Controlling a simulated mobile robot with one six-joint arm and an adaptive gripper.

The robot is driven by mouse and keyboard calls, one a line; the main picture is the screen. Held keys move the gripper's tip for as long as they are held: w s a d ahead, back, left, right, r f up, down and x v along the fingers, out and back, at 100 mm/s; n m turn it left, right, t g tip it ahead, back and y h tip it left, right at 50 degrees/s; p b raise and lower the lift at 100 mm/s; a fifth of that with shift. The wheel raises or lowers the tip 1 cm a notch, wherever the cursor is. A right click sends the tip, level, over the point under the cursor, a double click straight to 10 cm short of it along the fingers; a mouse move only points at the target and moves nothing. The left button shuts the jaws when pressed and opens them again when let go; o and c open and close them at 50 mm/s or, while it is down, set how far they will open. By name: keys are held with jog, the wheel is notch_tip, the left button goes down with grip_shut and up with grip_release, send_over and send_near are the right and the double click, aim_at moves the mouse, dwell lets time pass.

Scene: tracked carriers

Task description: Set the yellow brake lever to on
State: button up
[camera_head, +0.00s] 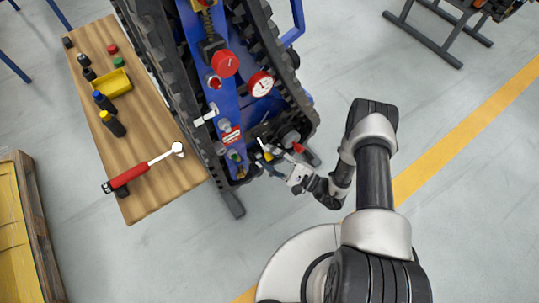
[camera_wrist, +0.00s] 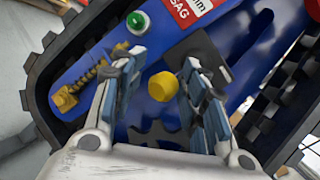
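The yellow knob (camera_wrist: 162,87), which looks like the end of the brake lever, shows in the middle of the wrist view. It stands out from a blue panel (camera_wrist: 92,80) on the tracked carrier. My gripper (camera_wrist: 160,64) is open, with one finger on each side of the knob in the picture. No finger clearly touches it, and the depth between them is hard to tell. The lever's shaft and any on/off marking are hidden. In the head view my gripper (camera_head: 272,158) is at the carrier's near end, with a small yellow part (camera_head: 268,155) by its fingers.
A green button (camera_wrist: 137,22) and a red label (camera_wrist: 190,8) are close to the fingers. A brass screw (camera_wrist: 66,97) with a spring lies left. Rubber tracks (camera_head: 160,60) flank the panel. A wooden bench (camera_head: 150,110) with a torque wrench (camera_head: 145,168) stands left.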

jog(key=shift+o, duration=0.6)
jog(key=shift+a+r, duration=0.1)
jog(key=shift+d, duration=0.25)
jog(key=v, duration=1.1)
jog(key=shift+s+d, duration=0.2)
jog(key=shift+s, duration=0.1)
